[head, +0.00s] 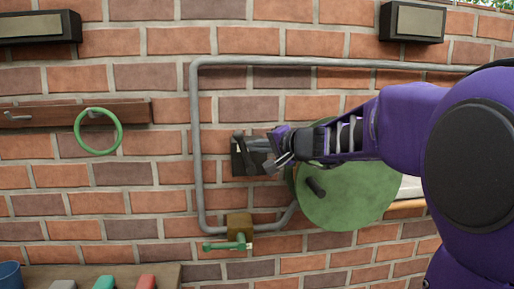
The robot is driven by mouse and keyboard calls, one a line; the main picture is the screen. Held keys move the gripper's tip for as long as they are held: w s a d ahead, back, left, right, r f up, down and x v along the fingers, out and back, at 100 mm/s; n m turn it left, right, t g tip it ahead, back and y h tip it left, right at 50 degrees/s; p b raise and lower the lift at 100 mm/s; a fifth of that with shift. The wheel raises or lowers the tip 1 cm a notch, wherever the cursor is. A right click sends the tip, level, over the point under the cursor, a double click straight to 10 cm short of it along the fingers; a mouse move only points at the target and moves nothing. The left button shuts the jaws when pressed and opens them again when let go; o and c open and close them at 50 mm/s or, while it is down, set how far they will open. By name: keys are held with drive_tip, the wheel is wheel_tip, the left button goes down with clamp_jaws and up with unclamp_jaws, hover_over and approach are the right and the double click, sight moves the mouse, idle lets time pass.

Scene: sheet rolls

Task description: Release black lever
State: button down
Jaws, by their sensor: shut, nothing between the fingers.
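The black lever (239,144) shows as a small dark shape on a dark plate (245,170) fixed to the brick wall, near the middle of the head view. My gripper (276,151) is at the right side of this plate, shut and empty. Its fingers overlap the plate in the picture and cover part of the lever. I cannot tell whether they touch the lever or how the lever is set.
Grey pipe (195,140) frames the area on the wall. A green round reel (350,205) with a dark handle (315,187) is below my arm. A brass valve (239,224) sits lower. A green ring (77,132) hangs at left above a bench (165,272).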

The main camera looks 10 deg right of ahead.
sight(243, 145)
drive_tip(key=shift+a+r+n+g+h+p, duration=0.15)
drive_tip(key=shift+a+n+g+h, duration=0.15)
drive_tip(key=shift+a+n, duration=0.2)
drive_tip(key=shift+a+r+n+g+h+p, duration=0.1)
drive_tip(key=shift+a+n+g+h+p, duration=0.1)
drive_tip(key=shift+a+n+h, duration=0.3)
drive_tip(key=shift+a+n+h+p, duration=0.4)
drive_tip(key=shift+a+p, duration=0.2)
drive_tip(key=shift+p, duration=0.1)
drive_tip(key=a+f+n+g+h+p, duration=0.1)
drive_tip(key=a+f+n+h, duration=0.1)
drive_tip(key=a+f, duration=0.2)
drive_tip(key=shift+f+p, duration=0.2)
drive_tip(key=shift+p, duration=0.15)
drive_tip(key=shift+a+f, duration=0.15)
